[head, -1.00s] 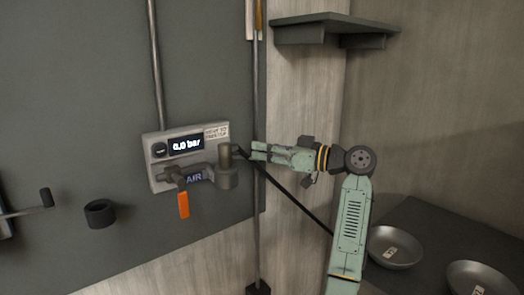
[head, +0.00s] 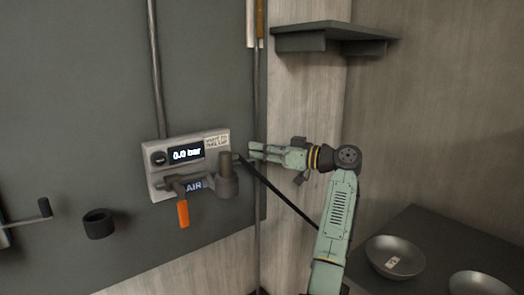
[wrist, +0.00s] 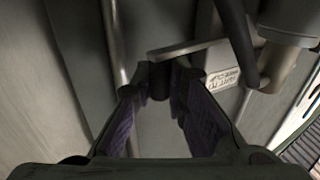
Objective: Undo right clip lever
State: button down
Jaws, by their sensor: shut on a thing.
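The air unit (head: 160,180) is a pale box on the dark wall panel, with a display reading 0.0 bar, an AIR label and an orange handle (head: 183,213). A dark cylindrical fitting (head: 227,187) stands at its right side. My gripper (head: 251,150) reaches in from the right, just beside this fitting. In the wrist view, a flat grey lever (wrist: 190,48) runs leftward from the fitting side. My gripper (wrist: 160,85) is shut on the dark end (wrist: 159,78) of this lever, between purple pads. The head view barely shows the lever end.
A vertical pipe (head: 257,210) runs close to my gripper. A black hose (head: 285,198) slopes down from the unit behind my arm. A black ring holder (head: 98,223) is at left. Bowls (head: 395,255) rest on a dark counter at right. A shelf (head: 330,32) hangs above.

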jog(key=shift+w, duration=0.1)
dwell(0.3)
jog(key=c, duration=1.6)
grip_release()
jog(key=v, duration=1.2)
